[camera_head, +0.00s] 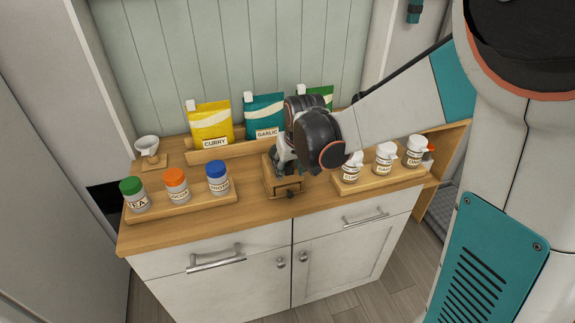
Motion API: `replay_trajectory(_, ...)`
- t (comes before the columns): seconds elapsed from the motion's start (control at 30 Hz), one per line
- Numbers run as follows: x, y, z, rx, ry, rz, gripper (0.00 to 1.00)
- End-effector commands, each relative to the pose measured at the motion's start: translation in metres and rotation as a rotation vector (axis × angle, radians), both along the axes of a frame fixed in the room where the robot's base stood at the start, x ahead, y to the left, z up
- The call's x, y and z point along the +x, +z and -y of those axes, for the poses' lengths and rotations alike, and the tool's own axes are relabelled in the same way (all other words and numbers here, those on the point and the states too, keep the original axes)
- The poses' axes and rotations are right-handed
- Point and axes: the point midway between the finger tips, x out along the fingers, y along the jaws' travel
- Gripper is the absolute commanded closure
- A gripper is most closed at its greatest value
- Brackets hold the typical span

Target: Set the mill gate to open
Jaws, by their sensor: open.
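The mill (284,187) is a small wooden box with a dark knob on its front, standing in the middle of the wooden counter. My gripper (281,163) is at the top of the mill, reaching in from the right and pointing down. Its jaws are open, but the fingers are small and partly hidden by my wrist. I cannot tell whether they touch the mill. The mill's upper part is mostly covered by my gripper and wrist. The gate and its setting cannot be made out.
Left of the mill, a wooden tray (187,212) holds several jars with coloured lids. On the right, another tray (374,185) holds white-topped jars. Behind, a wooden rack (196,156) holds seasoning pouches. A small white cup on a stand (148,147) is at the back left.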

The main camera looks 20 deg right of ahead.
Motion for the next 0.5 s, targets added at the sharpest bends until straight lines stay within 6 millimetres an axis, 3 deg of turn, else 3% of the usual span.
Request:
replay_trajectory(0.17,-0.0001,0.0003,0.0,0.0,0.0,0.0,0.57)
replay_trajectory(0.37,0.0001,0.0004,0.0,0.0,0.0,0.0,0.97)
replay_trajectory(0.5,0.0005,0.0005,0.0,0.0,0.0,0.001,1.0)
